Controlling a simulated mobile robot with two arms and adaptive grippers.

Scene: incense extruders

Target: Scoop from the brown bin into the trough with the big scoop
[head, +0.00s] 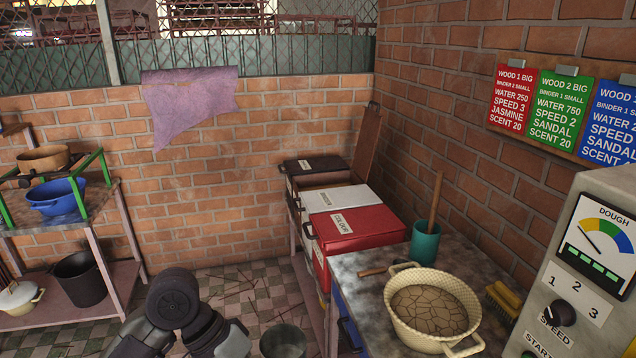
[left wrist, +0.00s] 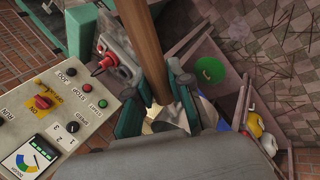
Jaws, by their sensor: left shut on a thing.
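The brown bin (head: 333,179) stands in the bin row by the back corner, its brown lid (head: 366,146) raised against the wall. Its contents are hidden from this angle. My left arm is low in the head view, well in front of the bins, with its fingertips out of sight. In the left wrist view my left gripper (left wrist: 157,92) is shut on the wooden handle (left wrist: 138,35) of a scoop. Part of its metal (left wrist: 172,115) shows between the fingers. I cannot make out the trough for certain. My right gripper is not in view.
A counter (head: 372,290) at right holds a cream basin (head: 467,327) and a teal cup (head: 424,246). A control machine (head: 580,270) stands at far right. A grey round vessel (head: 283,343) is low in front.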

